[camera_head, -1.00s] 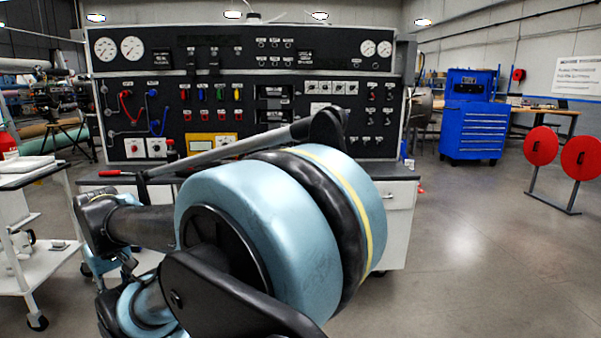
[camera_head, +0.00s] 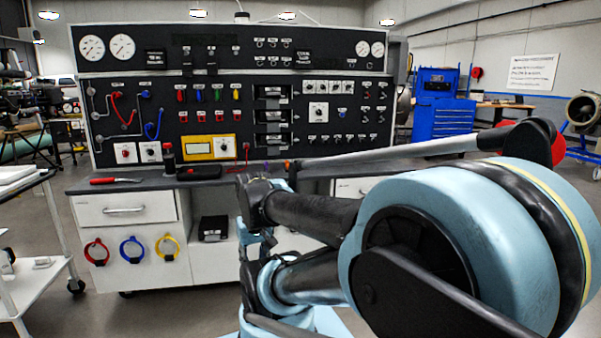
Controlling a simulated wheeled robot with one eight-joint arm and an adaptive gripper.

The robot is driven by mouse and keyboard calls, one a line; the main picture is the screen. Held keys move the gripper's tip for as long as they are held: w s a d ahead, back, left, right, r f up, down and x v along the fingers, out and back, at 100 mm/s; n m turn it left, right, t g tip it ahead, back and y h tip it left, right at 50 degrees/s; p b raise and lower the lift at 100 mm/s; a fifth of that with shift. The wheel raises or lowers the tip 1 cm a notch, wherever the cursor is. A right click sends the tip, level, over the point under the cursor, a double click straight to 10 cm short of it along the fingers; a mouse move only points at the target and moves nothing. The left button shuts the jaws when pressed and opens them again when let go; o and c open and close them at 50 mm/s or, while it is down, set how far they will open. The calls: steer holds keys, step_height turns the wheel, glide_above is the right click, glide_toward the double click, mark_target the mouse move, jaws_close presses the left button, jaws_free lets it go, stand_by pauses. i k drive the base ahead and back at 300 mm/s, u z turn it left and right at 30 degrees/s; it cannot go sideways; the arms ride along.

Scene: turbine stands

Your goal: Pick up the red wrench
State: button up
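A tool with a red handle (camera_head: 115,180), which looks like the red wrench, lies flat on the left end of the dark bench top (camera_head: 150,184). It is too small to make out its jaw clearly. My arm, with large light-blue and black links, fills the right and lower middle of the view. Its links stand to the right of the red tool and well apart from it. I cannot make out my gripper's fingers; the end of the arm is not clearly seen.
An instrument panel (camera_head: 225,52) rises behind the bench. A black tray-like object (camera_head: 199,172) lies right of the red tool. Red, blue and yellow rings (camera_head: 132,248) hang on the bench front. A white cart (camera_head: 35,275) stands at left, a blue tool cabinet (camera_head: 443,118) behind right.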

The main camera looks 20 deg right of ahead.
mark_target(108, 179)
steer(key=z, duration=0.45)
steer(key=i, duration=1)
steer(key=u, duration=0.4)
steer(key=k, duration=1.05)
steer(key=u, duration=1.6)
steer(key=i, duration=2.4)
steer(key=z, duration=0.25)
